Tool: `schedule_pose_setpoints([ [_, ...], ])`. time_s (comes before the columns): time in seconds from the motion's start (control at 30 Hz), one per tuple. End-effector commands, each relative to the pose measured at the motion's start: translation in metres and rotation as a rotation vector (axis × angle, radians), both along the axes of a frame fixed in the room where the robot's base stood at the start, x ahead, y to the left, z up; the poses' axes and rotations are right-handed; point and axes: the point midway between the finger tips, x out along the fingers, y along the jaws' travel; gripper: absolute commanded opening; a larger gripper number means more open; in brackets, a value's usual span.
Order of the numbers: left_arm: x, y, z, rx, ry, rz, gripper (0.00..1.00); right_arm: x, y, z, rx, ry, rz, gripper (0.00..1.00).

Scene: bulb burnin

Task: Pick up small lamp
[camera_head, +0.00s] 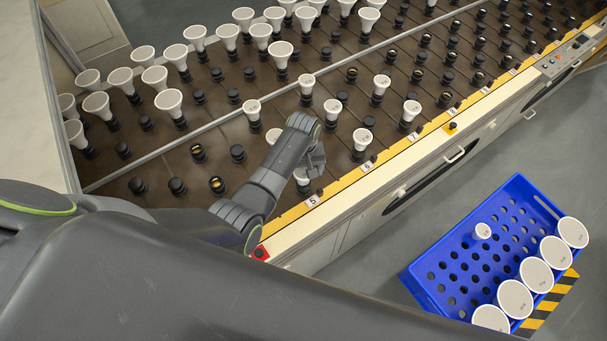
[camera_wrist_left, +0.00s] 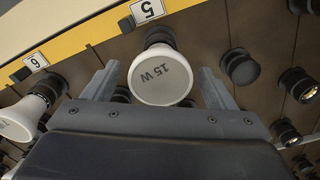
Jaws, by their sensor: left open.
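In the head view part of the lamp (camera_head: 301,177) shows beneath my left gripper (camera_head: 313,166), which hides the rest. The left gripper is open, with one finger on each side of the lamp face in the wrist view (camera_wrist_left: 160,92). I cannot tell whether the fingers touch it. Another small lamp (camera_wrist_left: 16,122) stands near the label 6. My right gripper is not in view.
The brown socket rack (camera_head: 225,128) holds several larger lamps at the back and many empty sockets. A yellow edge strip (camera_head: 343,183) runs along its front. A blue crate (camera_head: 419,275) at lower right holds several large lamps and one small lamp (camera_head: 483,231).

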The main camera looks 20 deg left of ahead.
Motion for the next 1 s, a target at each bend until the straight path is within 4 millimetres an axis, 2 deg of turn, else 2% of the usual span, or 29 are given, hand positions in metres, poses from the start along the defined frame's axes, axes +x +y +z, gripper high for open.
schedule_pose_setpoints([
  [0.07,0.000,0.000,0.000,0.000,0.000,0.000,0.79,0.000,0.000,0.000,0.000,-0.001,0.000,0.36],
  [0.43,0.000,0.000,0.000,0.000,-0.001,0.000,0.30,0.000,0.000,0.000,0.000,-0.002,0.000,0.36],
  [0.77,0.001,0.000,0.006,0.000,-0.004,0.000,0.30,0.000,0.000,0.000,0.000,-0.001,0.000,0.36],
  [1.0,0.002,0.000,0.039,0.000,-0.006,0.000,0.30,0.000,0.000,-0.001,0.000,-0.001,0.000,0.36],
])
